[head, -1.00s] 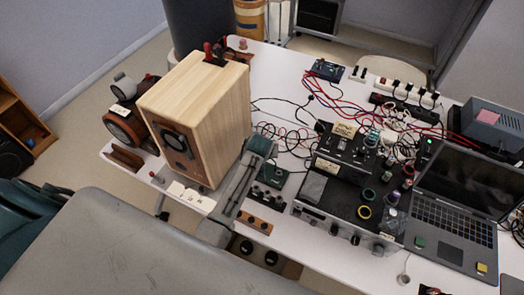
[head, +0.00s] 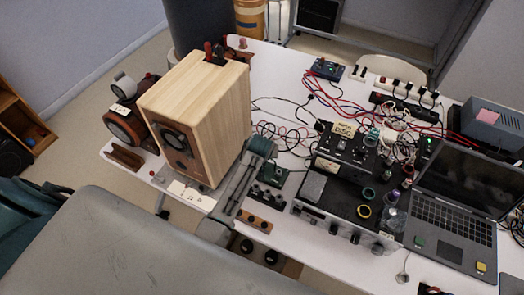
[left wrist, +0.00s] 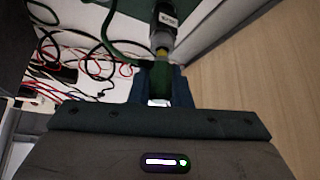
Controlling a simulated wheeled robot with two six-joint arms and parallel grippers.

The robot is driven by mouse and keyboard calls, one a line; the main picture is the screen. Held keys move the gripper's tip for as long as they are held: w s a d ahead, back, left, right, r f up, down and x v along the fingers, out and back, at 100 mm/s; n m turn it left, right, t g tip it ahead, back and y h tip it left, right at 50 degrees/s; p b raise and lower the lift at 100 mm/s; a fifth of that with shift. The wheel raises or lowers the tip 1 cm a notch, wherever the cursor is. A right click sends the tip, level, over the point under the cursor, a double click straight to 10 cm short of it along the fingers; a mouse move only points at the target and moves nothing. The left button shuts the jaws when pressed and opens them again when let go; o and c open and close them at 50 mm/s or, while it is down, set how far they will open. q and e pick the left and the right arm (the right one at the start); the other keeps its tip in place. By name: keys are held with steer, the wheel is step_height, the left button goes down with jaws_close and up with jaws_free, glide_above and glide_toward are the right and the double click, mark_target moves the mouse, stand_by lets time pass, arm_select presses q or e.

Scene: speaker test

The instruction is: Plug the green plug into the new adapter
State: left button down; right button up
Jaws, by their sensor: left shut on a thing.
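My left gripper (left wrist: 160,93) is shut on the green plug (left wrist: 159,75) in the left wrist view. A green cable (left wrist: 109,36) runs from the left to the plug area. A grey adapter (left wrist: 164,38) with a black-and-white label lies straight ahead of the plug, with a yellowish part between them. Plug and adapter are in line and look close; I cannot tell whether or how far one is inside the other. In the head view my left gripper (head: 262,147) is beside the speaker's right side, and the plug and adapter cannot be made out. My right gripper is not in view.
The wooden speaker (head: 200,110) stands close left of my left arm. A black amplifier (head: 345,205) and a laptop (head: 455,215) stand to the right. Red and black cables (head: 285,135) lie behind the gripper. The white table (head: 285,70) has clear room at the back.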

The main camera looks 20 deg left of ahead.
arm_select(q)
steer(key=shift+f+b, duration=0.3)
steer(key=shift+f, duration=0.3)
steer(key=c, duration=1.3)
jaws_free()
steer(key=shift+r, duration=0.1)
step_height(320, 180, up, 3)
steer(key=p, duration=0.2)
steer(key=shift+f+p, duration=0.2)
steer(key=shift+p, duration=0.2)
steer(key=shift+r, duration=2.4)
